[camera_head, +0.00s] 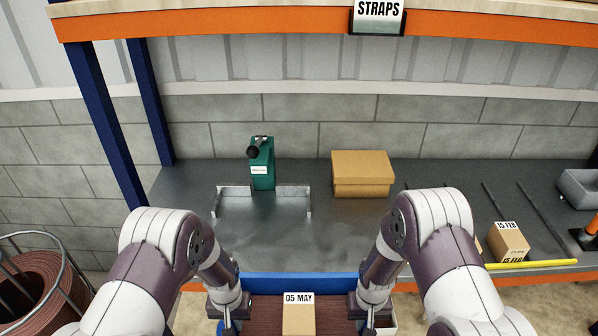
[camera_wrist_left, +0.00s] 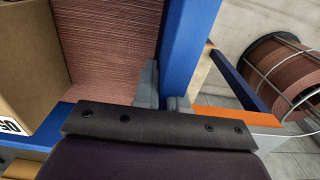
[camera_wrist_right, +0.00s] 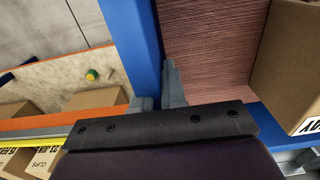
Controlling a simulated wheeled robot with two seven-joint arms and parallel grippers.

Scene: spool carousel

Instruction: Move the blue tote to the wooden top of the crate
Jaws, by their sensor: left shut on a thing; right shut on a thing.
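The blue tote (camera_head: 303,283) is at the bottom centre of the head view, in front of the shelf edge and partly cut off by the frame. It has a reddish-brown ribbed floor and carries a cardboard box (camera_head: 299,318) labelled 05 MAY. My left gripper (camera_head: 228,322) is shut on the tote's left wall, which also shows in the left wrist view (camera_wrist_left: 187,45). My right gripper (camera_head: 370,322) is shut on the right wall, seen in the right wrist view (camera_wrist_right: 132,35). I cannot make out the crate's wooden top in any view.
The dark shelf (camera_head: 270,235) holds a green tool (camera_head: 262,175), a metal bracket frame (camera_head: 262,190), a closed cardboard box (camera_head: 361,175) and a 15 FEB box (camera_head: 508,242). A yellow bar (camera_head: 530,264) lines the front right edge. A wire-caged spool (camera_head: 38,285) stands at left.

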